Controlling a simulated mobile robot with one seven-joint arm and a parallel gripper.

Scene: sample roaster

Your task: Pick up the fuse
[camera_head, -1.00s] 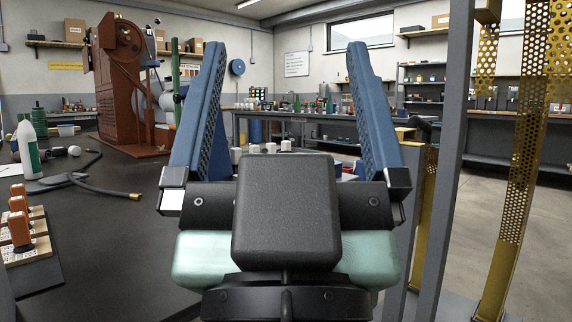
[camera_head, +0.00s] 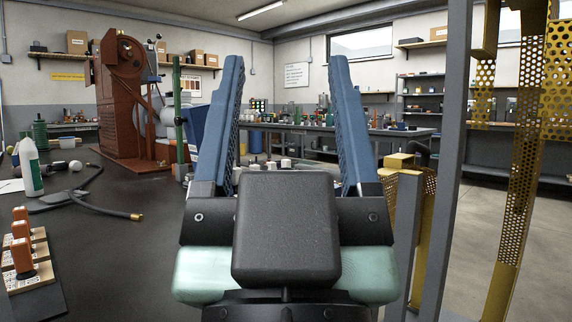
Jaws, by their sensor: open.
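My gripper (camera_head: 287,65) fills the middle of the view, seen from behind its dark palm. Its two blue ribbed fingers point up and away, stand apart and hold nothing. Several small white-topped pieces (camera_head: 286,163) show low between the fingers, farther off; the palm hides what lies below them. I cannot tell whether one of these is the fuse; no thing in view is clearly a fuse.
A dark worktop (camera_head: 110,240) spans the left, with orange-handled pieces on wooden blocks (camera_head: 22,258), a bottle (camera_head: 30,166) and a hose (camera_head: 95,207). A red-brown machine (camera_head: 118,105) stands behind. Yellow perforated posts (camera_head: 518,190) stand close on the right.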

